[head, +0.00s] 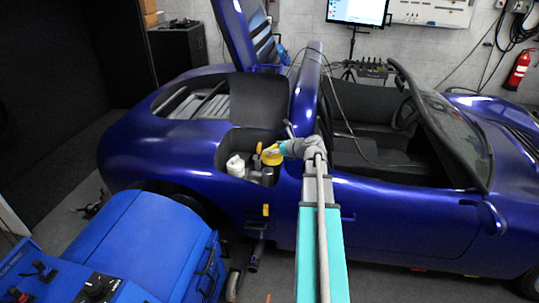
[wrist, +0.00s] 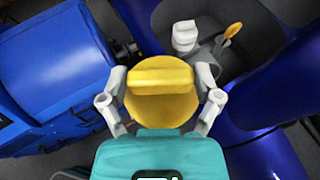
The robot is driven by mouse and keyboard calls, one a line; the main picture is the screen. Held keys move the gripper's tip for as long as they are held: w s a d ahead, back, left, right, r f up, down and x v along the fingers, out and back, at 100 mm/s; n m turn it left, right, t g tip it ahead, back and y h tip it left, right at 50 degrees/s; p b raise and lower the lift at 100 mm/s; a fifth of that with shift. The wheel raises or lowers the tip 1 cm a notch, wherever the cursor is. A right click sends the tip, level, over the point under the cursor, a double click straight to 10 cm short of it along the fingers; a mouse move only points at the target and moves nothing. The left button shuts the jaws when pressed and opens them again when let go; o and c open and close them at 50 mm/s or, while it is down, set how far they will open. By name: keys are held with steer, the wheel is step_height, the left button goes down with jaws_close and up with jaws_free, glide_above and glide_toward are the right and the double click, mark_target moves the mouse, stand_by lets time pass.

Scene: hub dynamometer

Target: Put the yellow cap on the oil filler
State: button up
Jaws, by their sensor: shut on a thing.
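My gripper (head: 280,151) is shut on the yellow cap (wrist: 162,100), a round disc with a raised grip bar, held between its pale fingers in the wrist view. In the head view the cap (head: 271,156) is above the open compartment in the blue car's side. A dark, short cylinder (head: 268,177) below it may be the oil filler; the cap looks apart from it. In the wrist view the cap and gripper hide part of the area beneath, and I cannot clearly make out the filler's mouth.
A white-capped container (head: 236,166) stands in the compartment, left of the cap. A yellow-handled stick (wrist: 232,31) rises in the same compartment. Blue bodywork (head: 345,210) surrounds the opening. A blue machine (head: 150,245) stands in front at the lower left.

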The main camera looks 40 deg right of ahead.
steer(key=shift+d+f, duration=0.1)
steer(key=shift+d, duration=0.15)
steer(key=shift+w+d+f+b, duration=0.2)
steer(key=shift+d+f+b, duration=0.1)
steer(key=shift+f+b, duration=0.15)
steer(key=w+d+f+m+h+b, duration=0.1)
steer(key=w+d+f+b, duration=0.2)
steer(key=w+f+b, duration=0.2)
steer(key=w+d+f+m+h+b, duration=0.2)
steer(key=w+d+f+b, duration=0.1)
steer(key=w+f+b, duration=0.3)
steer(key=w+d+f+m+h+b, duration=0.1)
steer(key=w+d+f+h+b, duration=0.1)
steer(key=w+d+f+b, duration=0.2)
steer(key=shift+w+d+f+b, duration=0.1)
steer(key=shift+w+f+b, duration=1.1)
steer(key=shift+f+b, duration=0.15)
steer(key=shift+w+d+f+m, duration=0.15)
steer(key=shift+w+m, duration=0.15)
steer(key=shift+w, duration=0.05)
steer(key=shift+b, duration=0.3)
steer(key=shift+f+b, duration=2.8)
steer(key=shift+f, duration=0.1)
steer(key=shift+f+b, duration=0.45)
steer(key=o, duration=0.9)
